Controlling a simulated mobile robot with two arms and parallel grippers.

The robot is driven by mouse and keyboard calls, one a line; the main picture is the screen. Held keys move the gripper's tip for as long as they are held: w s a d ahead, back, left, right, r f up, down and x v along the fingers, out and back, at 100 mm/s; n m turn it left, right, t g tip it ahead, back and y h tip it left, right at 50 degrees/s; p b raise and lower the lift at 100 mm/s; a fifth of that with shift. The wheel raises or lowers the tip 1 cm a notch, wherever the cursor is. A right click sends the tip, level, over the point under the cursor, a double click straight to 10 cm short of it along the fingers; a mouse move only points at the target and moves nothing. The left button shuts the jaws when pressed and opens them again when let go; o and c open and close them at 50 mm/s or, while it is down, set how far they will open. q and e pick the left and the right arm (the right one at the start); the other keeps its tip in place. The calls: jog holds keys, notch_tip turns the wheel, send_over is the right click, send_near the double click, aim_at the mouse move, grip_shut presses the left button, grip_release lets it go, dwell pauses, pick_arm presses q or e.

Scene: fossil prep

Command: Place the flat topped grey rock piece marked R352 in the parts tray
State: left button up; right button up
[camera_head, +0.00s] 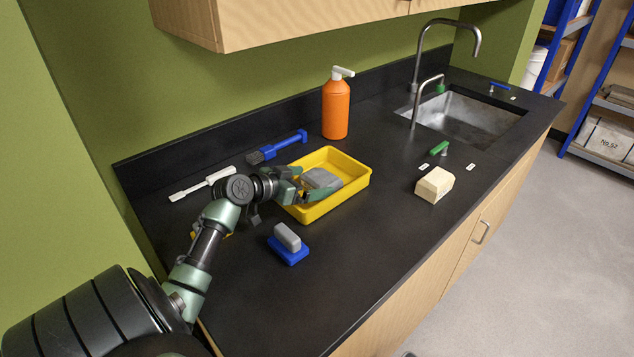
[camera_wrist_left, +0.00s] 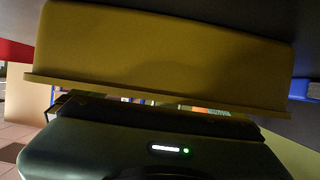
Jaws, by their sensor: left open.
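A flat-topped grey rock piece (camera_head: 322,179) is inside the yellow parts tray (camera_head: 356,184); no marking is readable on it. My left gripper (camera_head: 309,183) is open over the tray's left part, its fingers at the near-left side of the grey piece. Whether a finger touches the piece cannot be told. In the left wrist view the yellow tray wall (camera_wrist_left: 160,55) fills much of the picture and the grey piece does not show. My right gripper is not in view.
A grey block on a blue base (camera_head: 289,252) stands in front of the tray. A blue-handled brush (camera_head: 280,146), a white tool (camera_head: 203,185) and an orange bottle (camera_head: 335,108) are behind or left. A cream block (camera_head: 434,185) is right, before the sink (camera_head: 470,116).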

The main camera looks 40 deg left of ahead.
aim_at(313, 180)
pick_arm(q)
jog(key=v, duration=0.3)
jog(key=shift+f, duration=0.1)
jog(key=shift+s+r+b, duration=0.3)
jog(key=shift+s, duration=0.15)
